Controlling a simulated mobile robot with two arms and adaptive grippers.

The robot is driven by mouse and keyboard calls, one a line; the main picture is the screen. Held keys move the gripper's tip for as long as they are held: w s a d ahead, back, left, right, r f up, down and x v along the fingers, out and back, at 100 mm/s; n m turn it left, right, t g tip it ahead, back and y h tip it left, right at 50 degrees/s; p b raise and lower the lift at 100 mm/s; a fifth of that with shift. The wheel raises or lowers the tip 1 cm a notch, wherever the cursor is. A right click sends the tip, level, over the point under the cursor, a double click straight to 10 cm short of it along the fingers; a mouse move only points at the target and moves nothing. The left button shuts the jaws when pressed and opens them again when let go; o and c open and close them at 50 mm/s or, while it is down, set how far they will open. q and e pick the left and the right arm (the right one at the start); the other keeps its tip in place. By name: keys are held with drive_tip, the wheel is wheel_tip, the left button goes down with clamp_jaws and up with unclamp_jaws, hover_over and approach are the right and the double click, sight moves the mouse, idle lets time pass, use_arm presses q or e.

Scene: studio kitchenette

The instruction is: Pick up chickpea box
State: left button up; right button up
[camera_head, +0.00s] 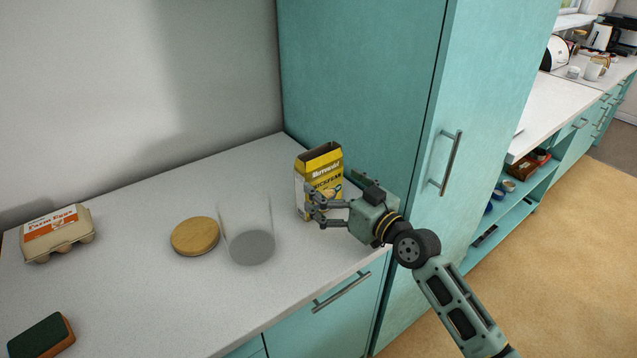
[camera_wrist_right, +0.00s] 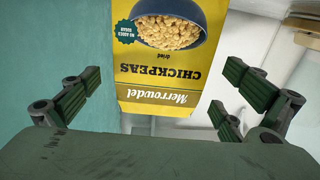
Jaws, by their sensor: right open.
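The chickpea box (camera_head: 322,170) is a yellow and white carton standing upright on the counter, close to the teal cabinet. Its front, with the word CHICKPEAS and a bowl picture, shows upside down in the right wrist view (camera_wrist_right: 165,78). My right gripper (camera_head: 314,203) is in front of the box in the head view and hides part of its lower half. In the wrist view its fingers (camera_wrist_right: 150,95) are spread wide, with the box seen between and beyond them. It is open and holds nothing. My left gripper is not in view.
A clear glass container (camera_head: 248,235) stands left of the box, beside a round wooden lid (camera_head: 195,236). An egg carton (camera_head: 57,233) and a sponge (camera_head: 41,337) are farther left. The tall teal cabinet (camera_head: 365,80) rises close behind the box. The counter (camera_head: 160,300) is bare in front.

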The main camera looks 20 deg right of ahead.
sight(326, 182)
drive_tip(key=x, duration=0.4)
drive_tip(key=shift+w+a+f+p, duration=0.1)
drive_tip(key=shift+f+p, duration=0.1)
drive_tip(key=shift+p, duration=0.1)
drive_tip(key=shift+w+a, duration=0.1)
drive_tip(key=shift+w, duration=0.1)
drive_tip(key=shift+c, duration=0.3)
drive_tip(key=c, duration=0.6)
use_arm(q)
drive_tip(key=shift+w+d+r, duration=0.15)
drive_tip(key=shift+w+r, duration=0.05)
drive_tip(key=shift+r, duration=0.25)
use_arm(e)
drive_tip(key=c, duration=0.5)
